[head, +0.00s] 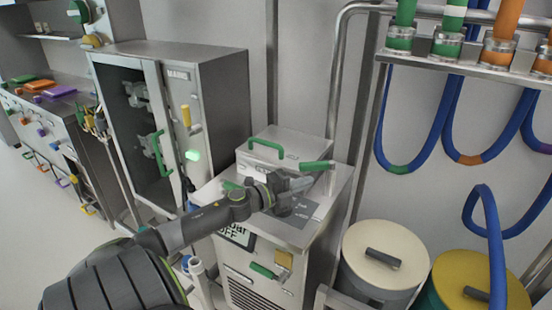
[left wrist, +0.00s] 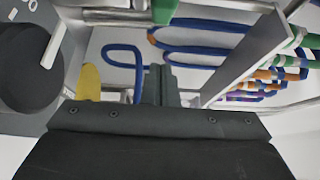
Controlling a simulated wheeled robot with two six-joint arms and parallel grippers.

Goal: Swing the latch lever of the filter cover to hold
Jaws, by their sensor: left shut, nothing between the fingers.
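The filter cover (head: 293,146) is a grey metal lid on top of a steel cabinet, with a green handle (head: 266,147) at its left. A green lever (head: 317,165), which looks like the latch lever, lies roughly level at the cover's front right corner. My left gripper (head: 305,184) is just in front of and below the lever, over the cabinet top. Its fingers (left wrist: 161,84) are shut and empty in the left wrist view. I cannot tell whether they touch the lever. A green piece (left wrist: 163,10) shows at the top of that view. My right gripper is not in view.
A tall cabinet (head: 205,100) with a glass door stands at left. Two lidded drums, cream (head: 385,255) and yellow (head: 470,285), stand at right. Blue hoses (head: 445,125) hang from a rail above them. A green handle (head: 262,271) is on the cabinet front.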

